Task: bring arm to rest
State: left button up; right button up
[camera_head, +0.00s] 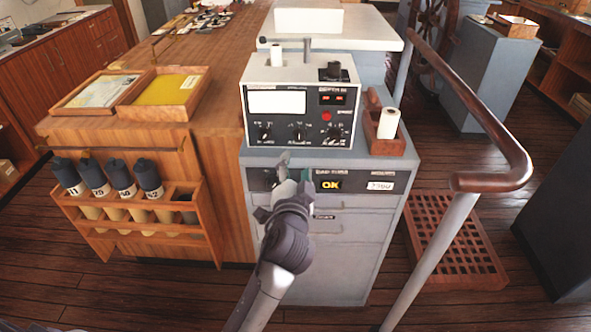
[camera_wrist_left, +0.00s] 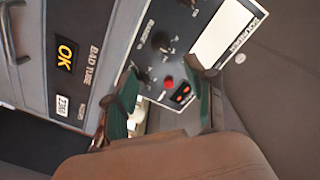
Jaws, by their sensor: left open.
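My left gripper (camera_head: 295,168) is open and empty. In the head view it is in front of the grey cabinet (camera_head: 338,260), just below the front edge of the instrument box (camera_head: 300,72). The box has a white display, several black knobs, a red button and two small red lights. In the left wrist view the green-padded fingers (camera_wrist_left: 163,95) stand apart. The box's red button (camera_wrist_left: 169,83) shows between them, with no object held. A panel below the box carries a lit OK sign (camera_head: 330,185), which also shows in the wrist view (camera_wrist_left: 65,54). My right gripper is not in view.
A wooden rack (camera_head: 130,250) with several dark-capped tubes (camera_head: 149,178) hangs at left. Two wooden trays (camera_head: 165,112) lie on the wooden top. A wooden holder with a white roll (camera_head: 388,124) stands right of the box. A handrail (camera_head: 480,110) runs along the right.

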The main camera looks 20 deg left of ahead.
pick_arm(q)
jog(key=shift+s+d, duration=0.1)
jog(key=shift+s, duration=0.3)
jog(key=shift+f, duration=0.1)
notch_tip(320, 180, down, 23)
jog(key=s+d+m+g+h, duration=0.1)
jog(key=s+d+g+h, duration=0.1)
jog(key=g+h, duration=0.15)
jog(key=s+f+g, duration=0.2)
jog(key=s+f, duration=0.3)
jog(key=f, duration=0.3)
jog(key=s+f+g, duration=0.3)
jog(key=s+f, duration=0.1)
jog(key=f, duration=0.5)
jog(key=s+a+f+n+g, duration=0.1)
jog(key=s+a+f+g, duration=0.1)
jog(key=s+f, duration=0.7)
jog(key=s+a+f+n+g, duration=0.1)
jog(key=s+a+f+g, duration=0.1)
jog(key=s+f, duration=0.65)
jog(key=s+a+f+n+g, duration=0.1)
jog(key=s+a+f, duration=0.1)
jog(key=s, duration=0.8)
jog(key=s+a+f+n+g, duration=0.1)
jog(key=s+a+f+g, duration=0.1)
jog(key=s, duration=0.8)
jog(key=shift+s+a+f+n+h, duration=0.2)
jog(key=shift+s+a+n+h, duration=0.1)
jog(key=shift+s+n+h, duration=0.1)
